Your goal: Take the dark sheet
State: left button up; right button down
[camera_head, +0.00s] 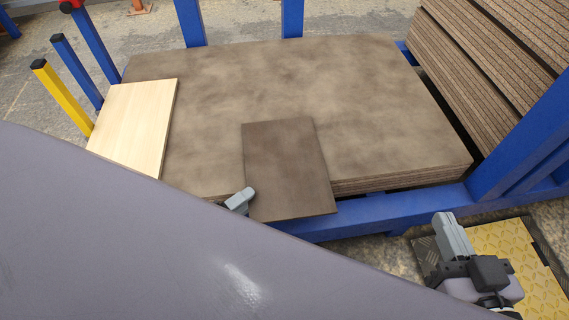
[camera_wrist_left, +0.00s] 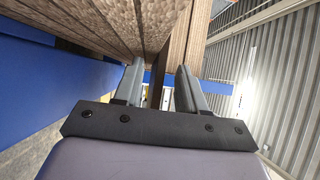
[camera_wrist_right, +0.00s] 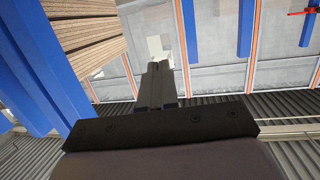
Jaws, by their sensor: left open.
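The dark sheet (camera_head: 288,170) lies at the front edge of a brown board stack, its front part overhanging the stack's edge. My left gripper (camera_head: 240,200) is at the sheet's left front edge, largely hidden by my arm in the head view. In the left wrist view its fingers (camera_wrist_left: 158,88) are apart, and a brown board edge (camera_wrist_left: 197,35), seemingly the dark sheet's, runs into the gap between them. Whether they touch it I cannot tell. My right gripper (camera_head: 453,236) is away to the right; its fingers (camera_wrist_right: 156,85) are together with nothing visible between them.
The large brown stack (camera_head: 390,110) lies in a blue frame (camera_head: 390,208) with posts. A pale board (camera_head: 135,120) lies at its left end. A yellow textured plate (camera_head: 525,265) is on the floor near my right gripper.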

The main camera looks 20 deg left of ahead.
pick_arm(q)
grip_shut()
jog(key=shift+r, duration=0.15)
pick_arm(e)
jog(key=shift+r, duration=0.1)
